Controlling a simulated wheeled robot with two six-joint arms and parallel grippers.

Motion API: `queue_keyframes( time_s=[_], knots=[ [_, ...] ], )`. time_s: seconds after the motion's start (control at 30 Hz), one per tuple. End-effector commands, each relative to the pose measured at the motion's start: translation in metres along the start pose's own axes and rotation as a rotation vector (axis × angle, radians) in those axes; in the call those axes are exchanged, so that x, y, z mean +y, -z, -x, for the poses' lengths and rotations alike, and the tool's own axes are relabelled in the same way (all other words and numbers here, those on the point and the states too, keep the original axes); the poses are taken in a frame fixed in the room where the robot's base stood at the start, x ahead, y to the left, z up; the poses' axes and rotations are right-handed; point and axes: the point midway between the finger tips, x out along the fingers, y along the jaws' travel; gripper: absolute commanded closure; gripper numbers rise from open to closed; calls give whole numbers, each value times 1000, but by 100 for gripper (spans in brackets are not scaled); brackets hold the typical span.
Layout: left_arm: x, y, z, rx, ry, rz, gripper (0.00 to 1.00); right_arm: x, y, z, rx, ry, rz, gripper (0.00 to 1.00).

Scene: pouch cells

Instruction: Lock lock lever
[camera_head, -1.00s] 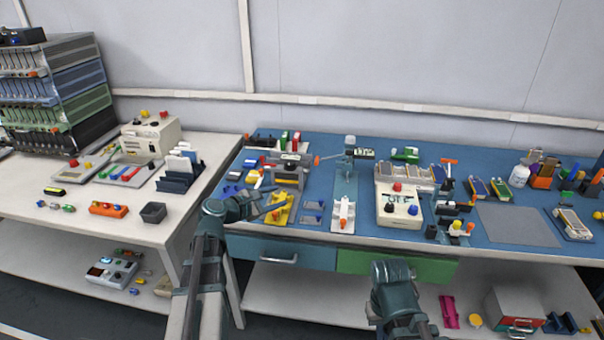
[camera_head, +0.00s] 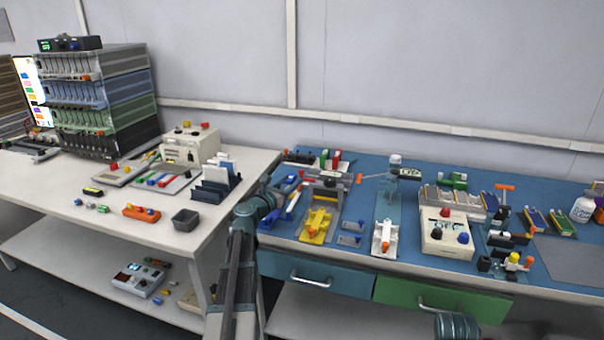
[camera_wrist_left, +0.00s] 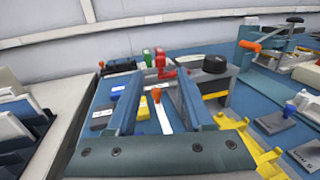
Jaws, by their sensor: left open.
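My left gripper (camera_head: 286,195) is open above the left end of the blue workbench. Its two fingers also show in the left wrist view (camera_wrist_left: 153,88), spread apart. Between them in that view is a white lever-like strip (camera_wrist_left: 163,118) with an orange knob (camera_wrist_left: 156,94) at its upper end. I see no finger touching it, and cannot tell if this is the lock lever. A yellow fixture (camera_head: 317,226) stands right of the gripper. An orange-handled lever (camera_head: 371,177) sticks out left from a teal press (camera_head: 393,180). My right gripper is out of view.
A white table (camera_head: 120,222) stands left with a grey bin (camera_head: 185,219), an orange block (camera_head: 142,212) and a blue card holder (camera_head: 216,187). A white toggle fixture (camera_head: 385,238) and a cream control box (camera_head: 447,235) stand right on the workbench. Drawers front the bench.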

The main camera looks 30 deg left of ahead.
Motion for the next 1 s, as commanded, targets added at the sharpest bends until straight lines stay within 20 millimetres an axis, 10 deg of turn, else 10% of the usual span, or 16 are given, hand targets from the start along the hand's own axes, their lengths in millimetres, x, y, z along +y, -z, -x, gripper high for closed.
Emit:
queue_keyframes(
  time_s=[0.4,0.87,1.0],
  knots=[
    [0,0,-67,0,1,-1,48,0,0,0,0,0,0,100],
    [-1,0,-74,0,1,-1,48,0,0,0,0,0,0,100],
    [-1,0,-74,0,1,-1,73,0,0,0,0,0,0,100]
  ],
)
